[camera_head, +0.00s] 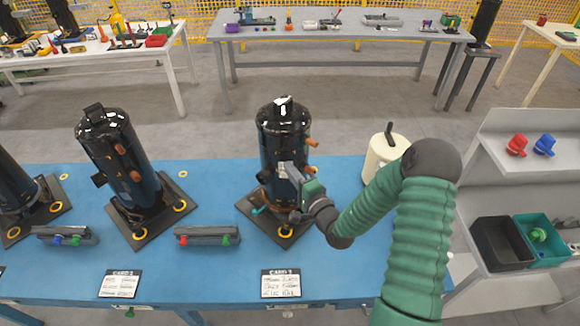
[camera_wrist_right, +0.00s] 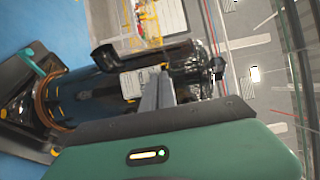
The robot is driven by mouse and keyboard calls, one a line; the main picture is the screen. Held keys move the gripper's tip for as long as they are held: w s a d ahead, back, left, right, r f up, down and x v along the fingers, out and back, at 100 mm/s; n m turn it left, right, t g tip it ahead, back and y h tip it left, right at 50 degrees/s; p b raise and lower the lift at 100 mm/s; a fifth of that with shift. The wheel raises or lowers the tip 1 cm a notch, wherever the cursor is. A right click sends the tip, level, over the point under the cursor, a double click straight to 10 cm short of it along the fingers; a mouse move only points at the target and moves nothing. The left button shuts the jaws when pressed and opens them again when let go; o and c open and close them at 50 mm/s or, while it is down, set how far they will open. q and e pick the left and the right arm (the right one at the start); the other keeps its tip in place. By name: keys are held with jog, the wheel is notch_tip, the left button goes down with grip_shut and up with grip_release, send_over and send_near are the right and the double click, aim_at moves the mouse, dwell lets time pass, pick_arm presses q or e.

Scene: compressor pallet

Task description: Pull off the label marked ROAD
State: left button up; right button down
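A dark, shiny compressor (camera_head: 285,130) stands upright on a dark base plate at the middle of the blue bench. It fills much of the right wrist view (camera_wrist_right: 85,95), lying sideways there. A small pale label (camera_wrist_right: 132,84) shows on its side; its print is too small to read, so I cannot confirm ROAD. My right gripper (camera_head: 291,172) is at the front of this compressor. In the wrist view its grey fingers (camera_wrist_right: 158,90) are close together beside the label. Whether they grip its edge cannot be told. My left gripper is not in view.
Another compressor (camera_head: 125,155) stands to the left, and part of a third at the left edge. Grey trays (camera_head: 208,236) and printed cards (camera_head: 281,283) lie along the bench front. A cream canister (camera_head: 378,160) stands behind my right arm. Bins (camera_head: 500,243) are at right.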

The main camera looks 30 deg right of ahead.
jog(key=shift+s+a, duration=0.4)
jog(key=shift+s, duration=0.3)
jog(key=shift+s+a, duration=0.35)
jog(key=shift+s, duration=0.35)
